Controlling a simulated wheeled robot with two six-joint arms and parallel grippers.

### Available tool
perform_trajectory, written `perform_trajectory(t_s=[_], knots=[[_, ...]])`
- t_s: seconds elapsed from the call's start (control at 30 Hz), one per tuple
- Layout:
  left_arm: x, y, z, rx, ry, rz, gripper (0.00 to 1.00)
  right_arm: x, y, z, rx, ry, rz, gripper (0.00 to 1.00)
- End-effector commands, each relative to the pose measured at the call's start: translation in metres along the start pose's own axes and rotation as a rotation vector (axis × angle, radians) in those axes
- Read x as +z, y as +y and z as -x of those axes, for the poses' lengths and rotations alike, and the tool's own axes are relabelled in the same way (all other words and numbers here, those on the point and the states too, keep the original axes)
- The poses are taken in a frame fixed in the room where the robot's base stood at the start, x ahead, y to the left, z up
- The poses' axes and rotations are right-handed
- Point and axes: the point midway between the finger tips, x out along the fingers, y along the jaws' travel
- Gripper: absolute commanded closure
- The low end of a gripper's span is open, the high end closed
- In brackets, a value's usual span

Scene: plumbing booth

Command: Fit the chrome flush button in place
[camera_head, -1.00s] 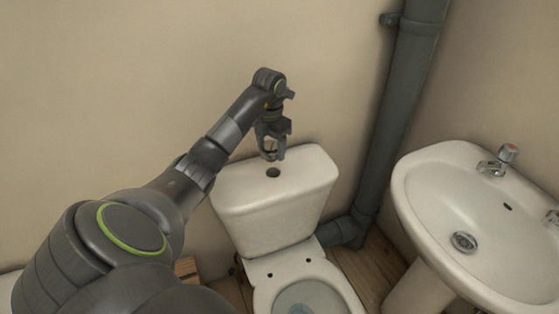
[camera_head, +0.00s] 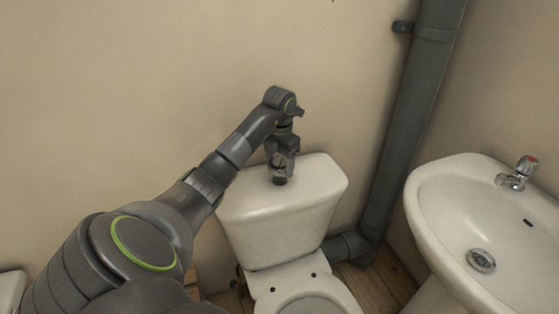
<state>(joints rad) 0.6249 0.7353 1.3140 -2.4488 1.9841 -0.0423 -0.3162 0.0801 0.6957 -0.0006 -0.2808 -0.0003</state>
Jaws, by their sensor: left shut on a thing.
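The white toilet cistern (camera_head: 284,218) stands against the wall, with a dark round hole in its lid, now mostly covered by my gripper. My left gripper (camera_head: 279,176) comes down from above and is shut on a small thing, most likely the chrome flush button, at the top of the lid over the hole. The button is almost wholly hidden between the fingers. I cannot tell whether it touches the lid or sits in the hole. My right gripper is not in view.
A white basin (camera_head: 440,215) with a chrome tap (camera_head: 516,174) stands at the right. A thick grey pipe (camera_head: 400,130) runs down the wall behind the cistern's right side. The toilet bowl (camera_head: 305,300) is below. The wall above is clear.

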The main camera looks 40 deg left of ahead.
Motion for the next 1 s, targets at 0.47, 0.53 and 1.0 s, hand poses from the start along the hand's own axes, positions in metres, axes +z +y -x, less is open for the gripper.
perform_trajectory(t_s=[0.47,0.53,1.0], knots=[[0.0,0.0,-0.036,0.0,0.0,0.0,0.68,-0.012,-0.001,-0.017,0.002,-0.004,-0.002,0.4],[0.0,0.0,-0.037,0.0,0.0,0.0,0.68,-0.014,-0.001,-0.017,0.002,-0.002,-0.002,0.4],[0.0,0.0,-0.038,0.0,-0.001,0.0,0.68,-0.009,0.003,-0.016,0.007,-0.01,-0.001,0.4]])
